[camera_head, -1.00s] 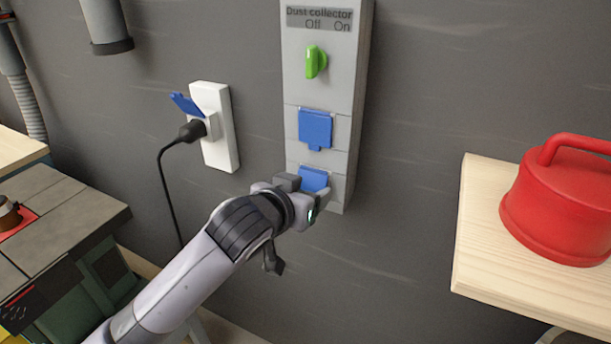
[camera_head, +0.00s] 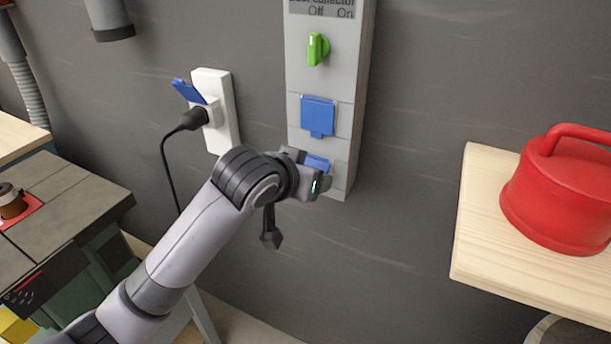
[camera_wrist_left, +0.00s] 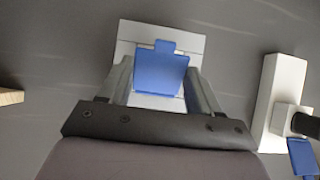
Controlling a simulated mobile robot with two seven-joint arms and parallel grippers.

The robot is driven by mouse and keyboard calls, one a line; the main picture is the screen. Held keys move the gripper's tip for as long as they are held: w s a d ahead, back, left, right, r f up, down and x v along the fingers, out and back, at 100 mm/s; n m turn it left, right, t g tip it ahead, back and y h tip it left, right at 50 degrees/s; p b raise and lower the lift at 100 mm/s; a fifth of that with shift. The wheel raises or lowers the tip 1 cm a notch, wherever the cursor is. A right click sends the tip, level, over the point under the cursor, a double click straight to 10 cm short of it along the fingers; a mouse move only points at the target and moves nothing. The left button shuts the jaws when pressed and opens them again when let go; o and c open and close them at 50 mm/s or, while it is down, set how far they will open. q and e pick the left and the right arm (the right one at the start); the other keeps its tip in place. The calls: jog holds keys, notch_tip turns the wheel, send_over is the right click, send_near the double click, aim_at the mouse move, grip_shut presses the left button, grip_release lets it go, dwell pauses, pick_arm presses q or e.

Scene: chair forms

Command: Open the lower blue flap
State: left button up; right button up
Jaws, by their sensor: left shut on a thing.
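The lower blue flap (camera_head: 317,162) is near the bottom of the grey wall panel (camera_head: 340,172), partly hidden by my left gripper (camera_head: 308,174). In the left wrist view, which is turned upside down, the lower flap (camera_wrist_left: 161,73) shows between the two fingers with its tab at the picture's top. My left gripper (camera_wrist_left: 160,84) is shut on the flap by its side edges. How far the flap is swung out cannot be told. The upper blue flap (camera_head: 318,114) lies flat with its tab down. My right gripper is not in view.
A green knob (camera_head: 316,48) sits above the flaps. A white socket (camera_head: 222,125) with a black plug (camera_head: 193,118) and raised blue flap (camera_head: 187,91) is to the left. A red container (camera_head: 560,195) stands on a wooden top (camera_head: 480,225) at right.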

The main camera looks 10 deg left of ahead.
pick_arm(q)
jog(key=o, duration=1.5)
jog(key=shift+f, duration=0.1)
jog(key=shift+v, duration=3.6)
